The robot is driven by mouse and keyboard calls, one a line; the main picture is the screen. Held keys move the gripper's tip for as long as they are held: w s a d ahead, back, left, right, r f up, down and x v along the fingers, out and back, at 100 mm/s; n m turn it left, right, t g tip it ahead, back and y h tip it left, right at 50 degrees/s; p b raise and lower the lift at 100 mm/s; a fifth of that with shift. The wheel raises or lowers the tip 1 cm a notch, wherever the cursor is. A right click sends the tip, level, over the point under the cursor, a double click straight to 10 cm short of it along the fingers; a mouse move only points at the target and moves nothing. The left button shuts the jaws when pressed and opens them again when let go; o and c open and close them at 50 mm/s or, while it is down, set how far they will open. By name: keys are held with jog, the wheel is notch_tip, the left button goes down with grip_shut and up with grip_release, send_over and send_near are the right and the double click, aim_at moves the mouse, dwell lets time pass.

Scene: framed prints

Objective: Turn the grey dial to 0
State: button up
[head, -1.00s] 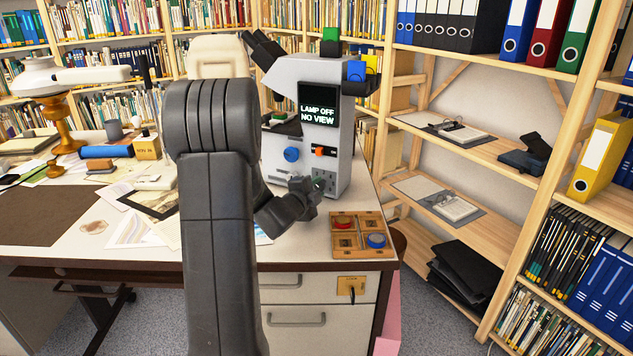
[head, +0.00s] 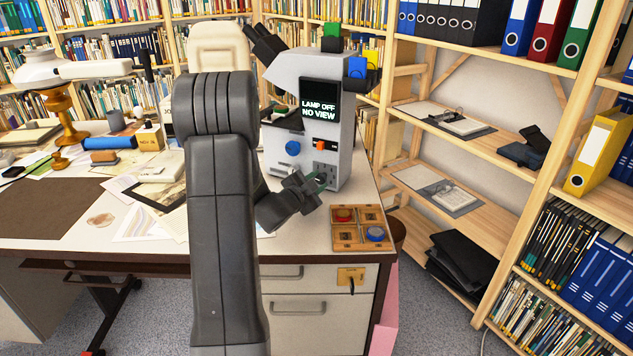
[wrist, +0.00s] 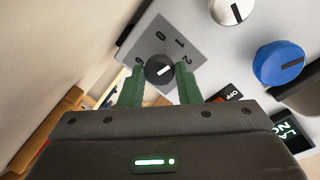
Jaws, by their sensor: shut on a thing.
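The grey dial (wrist: 158,70) is a dark round knob with a white pointer mark, on a grey plate (wrist: 150,38) with numbers around it. In the wrist view the mark points to the upper right; the number it meets is hard to read. My gripper (wrist: 160,76) has its green fingers on either side of the knob, shut on it. In the head view my gripper (head: 320,182) is at the lower front of the grey microscope (head: 342,140), and the dial is mostly hidden there.
A blue knob (head: 292,148) and an orange switch (head: 320,144) sit above the dial. The screen (head: 319,100) reads "LAMP OFF NO VIEW". A wooden tray (head: 345,236) with red and blue round pieces lies close to my gripper. Papers cover the desk at left.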

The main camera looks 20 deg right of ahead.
jog(key=shift+f, duration=0.1)
jog(key=o, duration=1)
jog(key=shift+c, duration=0.2)
jog(key=shift+a, duration=0.1)
jog(key=v, duration=1.3)
jog(key=shift+s+a, duration=0.25)
jog(key=shift+s, duration=0.05)
